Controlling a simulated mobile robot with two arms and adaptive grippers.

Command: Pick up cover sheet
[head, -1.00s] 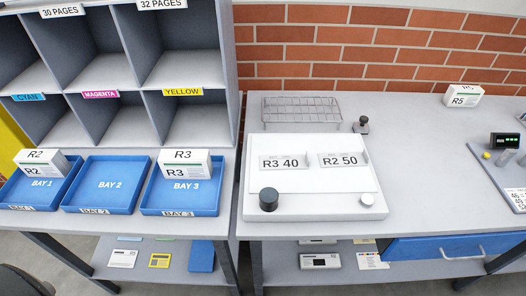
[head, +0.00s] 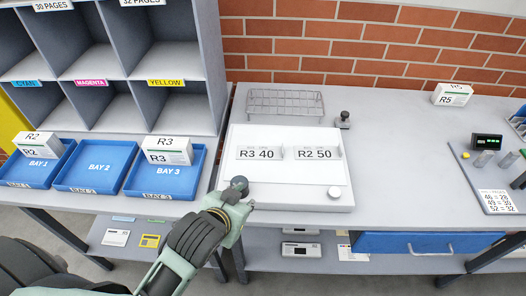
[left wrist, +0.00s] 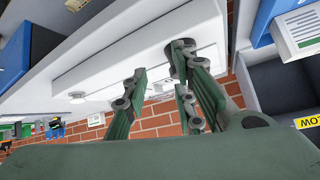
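A thin white sheet (head: 290,172), which I take for the cover sheet, lies on a low white box (head: 300,202) on the right-hand table. Small cards R3 40 (head: 259,153) and R2 50 (head: 315,153) are on it. A dark round knob (head: 239,182) is at the box's front left corner, with a white knob (head: 334,192) at the front right. My left gripper (head: 236,196) is at the dark knob and partly hides it. In the left wrist view its fingers (left wrist: 158,75) are spread, with the dark knob (left wrist: 174,66) behind one finger. Contact cannot be told. My right gripper is out of view.
A wire basket (head: 286,103) and a small dark stand (head: 344,120) are behind the box. Blue bay trays (head: 88,188) and a grey pigeonhole rack (head: 219,90) stand at left. A display (head: 487,141) is at right. The table between is clear.

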